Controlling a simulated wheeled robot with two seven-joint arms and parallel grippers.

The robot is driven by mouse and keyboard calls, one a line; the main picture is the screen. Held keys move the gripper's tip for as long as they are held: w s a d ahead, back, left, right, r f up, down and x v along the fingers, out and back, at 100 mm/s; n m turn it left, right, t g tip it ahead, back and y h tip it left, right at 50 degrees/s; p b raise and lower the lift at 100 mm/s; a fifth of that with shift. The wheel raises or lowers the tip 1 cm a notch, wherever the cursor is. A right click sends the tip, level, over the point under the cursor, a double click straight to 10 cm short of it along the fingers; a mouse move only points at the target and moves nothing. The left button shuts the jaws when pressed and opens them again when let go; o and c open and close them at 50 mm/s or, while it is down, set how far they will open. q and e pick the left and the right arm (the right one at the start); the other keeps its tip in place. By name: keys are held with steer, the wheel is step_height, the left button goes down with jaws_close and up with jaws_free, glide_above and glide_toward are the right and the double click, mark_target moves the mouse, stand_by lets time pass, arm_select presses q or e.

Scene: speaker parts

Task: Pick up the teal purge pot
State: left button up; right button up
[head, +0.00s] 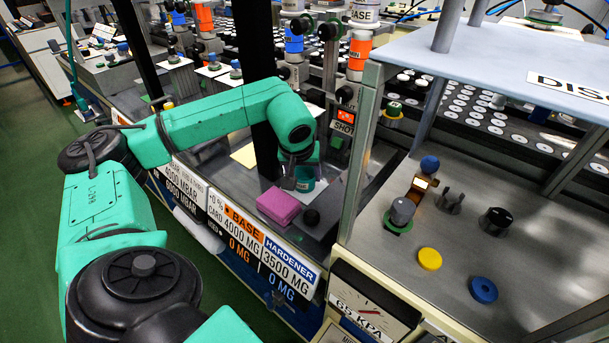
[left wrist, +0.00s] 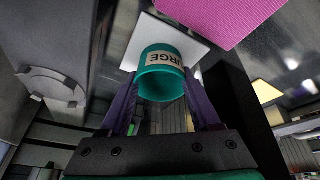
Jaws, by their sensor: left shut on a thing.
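The teal purge pot (left wrist: 163,84) is a small open cup with a cream label, of which the letters "RGE" show in the left wrist view. My left gripper (left wrist: 163,98) has its two purple-grey fingers closed on either side of it. In the head view the pot (head: 305,185) shows just under my left gripper (head: 292,180), partly hidden by it. A white square plate (left wrist: 190,46) is behind the pot. I cannot tell whether the pot touches it. My right gripper is not in view.
A pink block (head: 278,206) lies close to the pot on the grey bench. A black post rises behind my left wrist. A metal-framed station with yellow (head: 429,259) and blue (head: 483,290) discs stands to the right.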

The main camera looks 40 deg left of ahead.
arm_select(q)
steer(key=shift+r, duration=0.1)
step_height(320, 180, up, 20)
steer(key=p, duration=0.2)
steer(key=shift+p, duration=0.3)
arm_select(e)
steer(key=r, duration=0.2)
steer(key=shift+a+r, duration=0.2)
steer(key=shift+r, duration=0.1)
